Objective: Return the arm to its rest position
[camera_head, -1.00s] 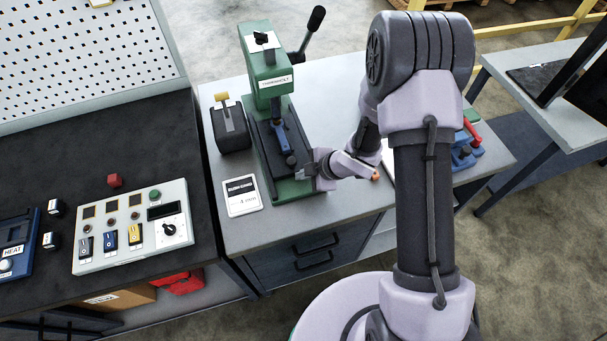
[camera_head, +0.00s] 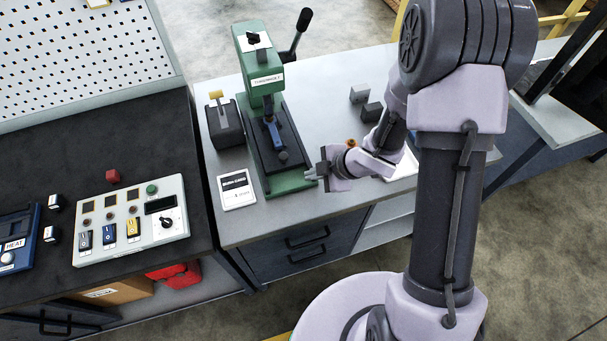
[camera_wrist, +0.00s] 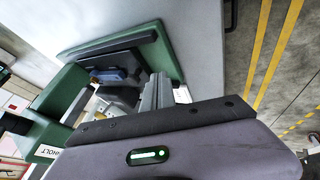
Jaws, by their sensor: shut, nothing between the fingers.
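My gripper (camera_head: 318,173) is shut and empty, just right of the front end of the green press (camera_head: 262,77) in the head view. I cannot tell whether it touches the press base. In the wrist view the shut fingers (camera_wrist: 158,92) point towards the green base (camera_wrist: 165,45) of the press, with a blue part (camera_wrist: 108,73) beyond them. My arm bends from its upright column on the right down over the grey bench to the gripper.
A control panel (camera_head: 130,222) lies on the black bench at left. A second table (camera_head: 560,115) stands at right.

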